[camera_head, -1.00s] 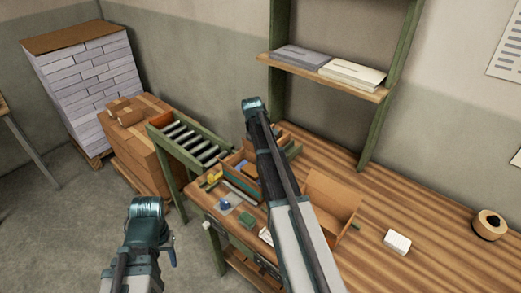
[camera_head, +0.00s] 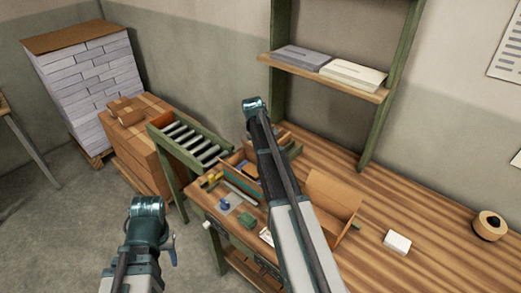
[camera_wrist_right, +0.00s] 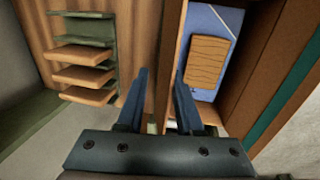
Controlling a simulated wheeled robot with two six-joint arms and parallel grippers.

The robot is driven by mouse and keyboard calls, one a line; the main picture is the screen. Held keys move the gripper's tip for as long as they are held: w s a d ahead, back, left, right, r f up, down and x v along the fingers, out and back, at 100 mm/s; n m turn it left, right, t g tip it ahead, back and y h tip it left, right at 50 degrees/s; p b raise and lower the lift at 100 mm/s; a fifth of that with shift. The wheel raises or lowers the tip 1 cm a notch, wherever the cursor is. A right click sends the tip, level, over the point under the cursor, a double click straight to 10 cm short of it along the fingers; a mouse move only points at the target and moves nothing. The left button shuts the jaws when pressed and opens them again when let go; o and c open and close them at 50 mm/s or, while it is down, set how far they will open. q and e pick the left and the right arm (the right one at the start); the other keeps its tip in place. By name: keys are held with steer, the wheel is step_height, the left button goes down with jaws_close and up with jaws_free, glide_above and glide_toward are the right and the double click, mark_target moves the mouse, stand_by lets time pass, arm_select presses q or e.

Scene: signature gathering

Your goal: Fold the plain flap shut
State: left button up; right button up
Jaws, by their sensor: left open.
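An open cardboard box (camera_head: 240,159) with a teal stripe stands on the workbench, partly hidden by my right arm. In the right wrist view, a brown wall or flap with a teal stripe (camera_wrist_right: 291,92) rises at the right. A wooden block (camera_wrist_right: 207,62) lies on a blue surface inside. I cannot tell which flap is the plain one. My right gripper (camera_wrist_right: 160,78) has its two blue fingers apart, above the box's left edge; contact is unclear. My left gripper (camera_head: 168,250) is open and empty, low in front of the bench; its fingers are partly hidden.
Another cardboard box (camera_head: 334,194) with a raised flap stands right of my right arm. A white block (camera_head: 397,242) and a tape roll (camera_head: 489,226) lie farther right. A green-framed roller conveyor (camera_head: 192,146) adjoins the bench's left end. The right bench top is mostly clear.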

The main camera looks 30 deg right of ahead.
step_height(320, 180, up, 13)
steer(key=s+a+p, duration=0.1)
steer(key=a+p, duration=0.1)
steer(key=p, duration=1.1)
steer(key=shift+a+r, duration=0.15)
steer(key=s+a+f+b, duration=0.5)
steer(key=s+a, duration=0.4)
steer(key=a, duration=0.1)
steer(key=s+a+f+b, duration=0.5)
steer(key=s+a, duration=0.4)
steer(key=a, duration=0.1)
steer(key=s+a+f+g+b, duration=0.1)
steer(key=s+a+f+b, duration=0.4)
steer(key=s+a, duration=0.5)
steer(key=shift+a+f+m+y+b, duration=0.25)
steer(key=shift+f+m+y+b, duration=0.05)
steer(key=shift+f+m+y, duration=0.1)
